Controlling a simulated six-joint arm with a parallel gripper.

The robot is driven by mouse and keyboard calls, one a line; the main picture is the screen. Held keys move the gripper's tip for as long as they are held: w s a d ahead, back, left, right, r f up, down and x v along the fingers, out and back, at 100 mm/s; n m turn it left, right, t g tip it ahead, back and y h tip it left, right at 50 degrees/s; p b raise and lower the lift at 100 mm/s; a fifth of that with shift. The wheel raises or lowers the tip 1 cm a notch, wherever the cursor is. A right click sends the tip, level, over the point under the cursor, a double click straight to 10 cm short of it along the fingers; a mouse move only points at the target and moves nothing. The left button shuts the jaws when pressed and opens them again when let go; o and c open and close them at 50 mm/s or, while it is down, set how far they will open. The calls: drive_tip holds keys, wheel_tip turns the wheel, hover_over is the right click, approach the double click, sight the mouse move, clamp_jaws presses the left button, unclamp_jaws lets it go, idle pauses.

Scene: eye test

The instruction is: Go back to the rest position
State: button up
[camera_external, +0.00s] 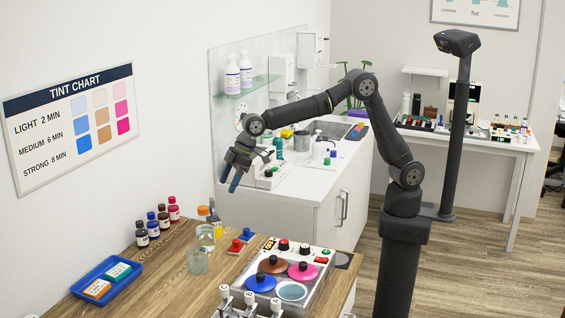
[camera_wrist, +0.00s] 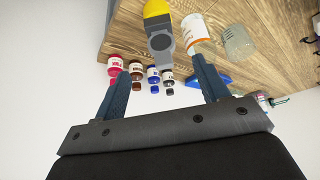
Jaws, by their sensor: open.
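My gripper (camera_external: 231,180) hangs in the air above the back of the wooden table (camera_external: 165,275), fingers pointing down. Its two blue fingers also show in the wrist view (camera_wrist: 165,66), spread apart with nothing held between them. The arm reaches left from its dark column, bent at a high elbow. No marker of a rest position shows.
Several small dye bottles (camera_external: 158,222) stand by the wall. A blue tray (camera_external: 78,285) holds two boxes. A glass beaker (camera_external: 197,262) stands near a panel with colored round lids (camera_external: 273,264). A white counter (camera_external: 290,195) lies behind the gripper.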

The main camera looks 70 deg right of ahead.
drive_tip(key=x, duration=1.2)
drive_tip(key=shift+f, duration=0.2)
wheel_tip(320, 180, up, 2)
drive_tip(key=shift+r, duration=0.55)
drive_tip(key=shift+f, duration=0.15)
